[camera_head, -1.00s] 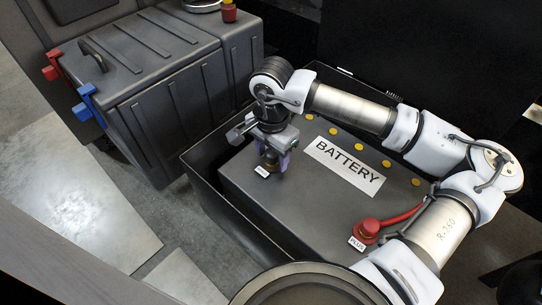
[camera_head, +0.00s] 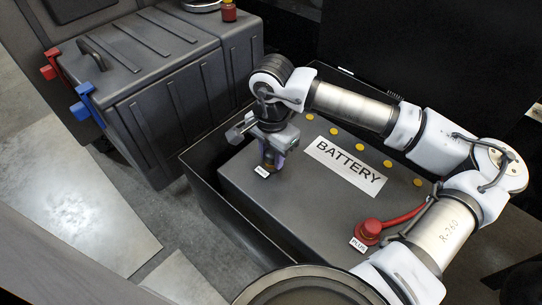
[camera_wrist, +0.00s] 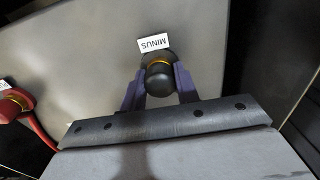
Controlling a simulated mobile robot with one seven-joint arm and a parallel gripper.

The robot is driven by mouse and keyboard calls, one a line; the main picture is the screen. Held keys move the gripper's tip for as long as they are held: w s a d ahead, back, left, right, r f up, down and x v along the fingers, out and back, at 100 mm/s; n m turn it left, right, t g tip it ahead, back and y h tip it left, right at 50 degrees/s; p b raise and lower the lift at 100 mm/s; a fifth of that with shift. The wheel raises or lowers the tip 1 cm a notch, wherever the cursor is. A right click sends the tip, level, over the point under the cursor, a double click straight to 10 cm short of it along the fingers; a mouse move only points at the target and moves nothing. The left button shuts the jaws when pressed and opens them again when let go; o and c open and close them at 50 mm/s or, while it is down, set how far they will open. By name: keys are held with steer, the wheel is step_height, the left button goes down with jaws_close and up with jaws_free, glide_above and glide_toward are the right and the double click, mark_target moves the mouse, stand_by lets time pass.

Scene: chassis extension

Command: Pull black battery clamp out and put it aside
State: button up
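The black battery clamp (camera_wrist: 158,78) with a yellow ring sits at the MINUS label (camera_wrist: 153,42) on the grey battery (camera_head: 300,205). My gripper (camera_wrist: 160,76) has its purple fingers on both sides of the clamp, close against it, and looks shut on it. In the head view my gripper (camera_head: 272,163) points down at the battery's left end. The clamp is mostly hidden there behind the fingers. It appears seated on the battery top.
A red PLUS clamp (camera_head: 368,229) with a red cable sits on the battery's near right side. The battery stands in a dark tray (camera_head: 212,190) with raised walls. A ribbed grey box (camera_head: 150,75) with red and blue latches stands at left. Yellow caps line the battery's far edge.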

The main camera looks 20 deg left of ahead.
mark_target(272, 152)
jaws_close()
steer(key=shift+r+p, duration=0.9)
steer(key=shift+r, duration=2.1)
